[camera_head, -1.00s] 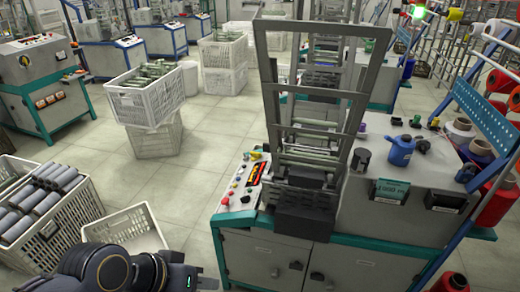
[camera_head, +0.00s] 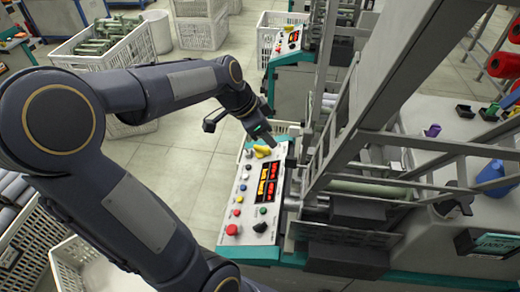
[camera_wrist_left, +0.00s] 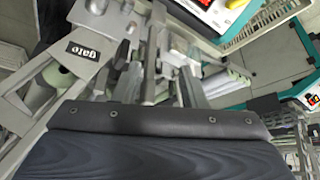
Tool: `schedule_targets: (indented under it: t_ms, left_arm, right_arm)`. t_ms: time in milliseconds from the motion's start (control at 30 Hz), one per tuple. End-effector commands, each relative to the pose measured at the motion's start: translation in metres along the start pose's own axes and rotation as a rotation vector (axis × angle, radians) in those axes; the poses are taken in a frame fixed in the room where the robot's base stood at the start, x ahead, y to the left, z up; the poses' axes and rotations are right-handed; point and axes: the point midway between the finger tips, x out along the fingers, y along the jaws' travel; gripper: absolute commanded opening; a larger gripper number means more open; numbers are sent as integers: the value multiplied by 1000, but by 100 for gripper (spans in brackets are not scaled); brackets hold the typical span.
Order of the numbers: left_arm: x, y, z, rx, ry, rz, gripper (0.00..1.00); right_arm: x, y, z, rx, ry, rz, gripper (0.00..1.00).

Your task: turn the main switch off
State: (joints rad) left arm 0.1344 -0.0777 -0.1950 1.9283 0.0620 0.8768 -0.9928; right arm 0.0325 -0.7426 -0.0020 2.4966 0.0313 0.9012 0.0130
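The winding machine's control panel (camera_head: 255,195) carries a red mushroom button (camera_head: 232,229), small coloured knobs and two lit red displays. A yellow part (camera_head: 262,150), possibly the main switch handle, is at its far end. My right gripper is out of view.
The tall grey metal frame (camera_head: 345,110) of the machine rises just right of the panel. White crates (camera_head: 100,45) with bobbins stand behind my left arm. The floor (camera_head: 190,170) left of the panel is clear.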

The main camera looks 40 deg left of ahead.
Motion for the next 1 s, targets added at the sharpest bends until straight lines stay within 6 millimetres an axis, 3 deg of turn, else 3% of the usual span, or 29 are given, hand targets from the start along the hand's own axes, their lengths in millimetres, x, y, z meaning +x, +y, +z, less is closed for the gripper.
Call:
schedule_targets:
  t_ms: [33,200,400,600,767,1000]
  left_arm:
    - [27,-27,5,82,-34,-4,38]
    - [95,-110,20,427,-145,-16,38]
    - [165,-177,49,789,-272,13,38]
    - [200,-204,64,981,-333,46,38]
    - [216,-209,70,1012,-342,55,38]
    - [252,-212,81,1011,-341,56,38]
  right_arm:
    - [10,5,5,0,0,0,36]
    - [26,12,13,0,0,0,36]
    - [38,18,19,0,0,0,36]
    - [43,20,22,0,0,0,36]
    - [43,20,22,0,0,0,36]
    - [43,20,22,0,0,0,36]
